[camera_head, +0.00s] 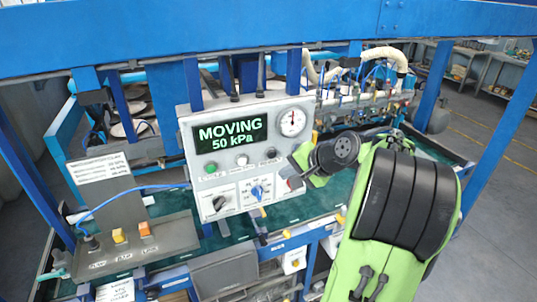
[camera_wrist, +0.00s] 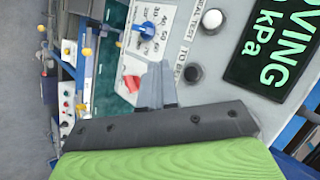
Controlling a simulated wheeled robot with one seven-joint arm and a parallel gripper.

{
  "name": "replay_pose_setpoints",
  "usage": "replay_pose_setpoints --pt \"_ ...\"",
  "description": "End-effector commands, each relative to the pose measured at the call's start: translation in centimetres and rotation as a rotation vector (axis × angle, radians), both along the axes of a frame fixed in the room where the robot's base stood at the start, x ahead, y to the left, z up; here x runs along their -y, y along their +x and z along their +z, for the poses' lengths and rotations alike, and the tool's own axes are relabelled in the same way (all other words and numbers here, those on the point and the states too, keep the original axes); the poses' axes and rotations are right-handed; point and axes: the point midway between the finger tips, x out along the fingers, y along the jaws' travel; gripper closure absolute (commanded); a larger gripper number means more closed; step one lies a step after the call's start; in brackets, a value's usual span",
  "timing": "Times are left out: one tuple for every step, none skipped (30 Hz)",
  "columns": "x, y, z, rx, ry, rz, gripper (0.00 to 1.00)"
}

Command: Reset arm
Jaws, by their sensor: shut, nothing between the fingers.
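My gripper (camera_head: 296,178) is shut and empty in front of the lower right part of a white control panel (camera_head: 190,140). In the wrist view its grey fingers (camera_wrist: 155,84) are together, close to a red part (camera_wrist: 131,83) on the panel; I cannot tell whether they touch it. The panel display (camera_head: 231,134) reads MOVING 50 kPa. A blue selector knob (camera_head: 257,191) is left of my gripper, and it also shows in the wrist view (camera_wrist: 148,25). My arm comes in from the right.
A round gauge (camera_head: 292,122) and a black knob (camera_head: 220,202) are on the panel. A grey box with yellow and orange switches (camera_head: 145,229) stands at left. Blue frame beams (camera_head: 250,32) cross above. Open grey floor (camera_head: 490,220) lies at right.

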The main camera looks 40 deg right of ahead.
Motion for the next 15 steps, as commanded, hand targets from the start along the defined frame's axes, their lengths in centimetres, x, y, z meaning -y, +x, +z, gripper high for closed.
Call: replay_pose_setpoints --pt "0.0 0.0 0.0 0.0 0.0 0.0 1.0" --pt "0.0 0.0 0.0 0.0 0.0 0.0 1.0" --pt "0.0 0.0 0.0 0.0 0.0 0.0 1.0" --pt "0.0 0.0 0.0 0.0 0.0 0.0 1.0" --pt "0.0 0.0 0.0 0.0 0.0 0.0 1.0" --pt "0.0 0.0 0.0 0.0 0.0 0.0 1.0" --pt "0.0 0.0 0.0 0.0 -0.001 0.001 1.0" --pt "-0.2 0.1 0.0 -0.003 -0.004 0.005 1.0" --pt "-0.9 0.2 0.0 -0.011 -0.017 0.021 1.0" --pt "-1.8 0.4 0.0 -0.022 -0.036 0.041 1.0" --pt "-3.0 0.6 -0.1 -0.038 -0.062 0.07 1.0" --pt "-5.1 0.7 -0.1 -0.064 -0.109 0.121 1.0" --pt "-7.0 0.7 -0.2 -0.086 -0.153 0.166 1.0" --pt "-9.0 0.5 -0.4 -0.111 -0.201 0.215 1.0" --pt "-11.7 -0.1 -0.6 -0.142 -0.268 0.284 1.0"
